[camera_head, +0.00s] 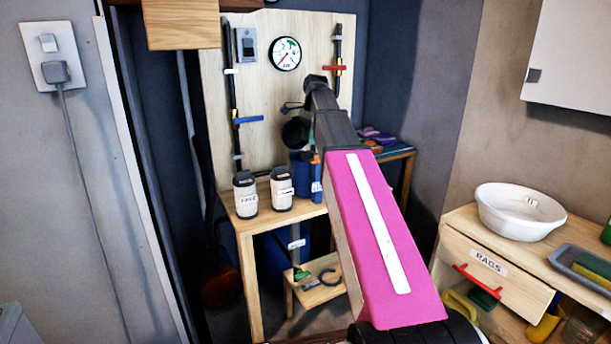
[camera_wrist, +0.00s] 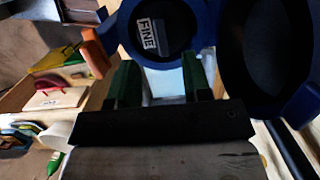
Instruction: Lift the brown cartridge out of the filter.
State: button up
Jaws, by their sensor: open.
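The blue filter (camera_head: 302,178) stands on the wooden bench, partly hidden by my pink arm in the head view. A dark round opening (camera_head: 295,133) shows just above it. In the wrist view, a blue ring (camera_wrist: 136,45) surrounds a dark interior, where a white "FINE" label (camera_wrist: 147,35) shows. A second blue-rimmed dark round part (camera_wrist: 225,75) is beside it on the right. I cannot make out the brown cartridge in either view. My gripper (camera_wrist: 160,70) is open, its two dark green fingers spread near the first ring's lower edge. Contact cannot be told.
Two white canisters with dark lids (camera_head: 245,195) (camera_head: 281,192) stand on the bench left of the filter. A board with a gauge (camera_head: 286,54) and pipes rises behind. A white basin (camera_head: 519,211) and a "RAGS" drawer (camera_head: 490,270) are at right.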

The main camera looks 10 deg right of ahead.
jog(key=shift+a+f, duration=0.15)
jog(key=shift+f, duration=0.75)
jog(key=shift+a+f, duration=0.2)
jog(key=shift+f, duration=0.75)
jog(key=shift+a+f, duration=0.15)
jog(key=shift+f, duration=0.75)
grip_shut()
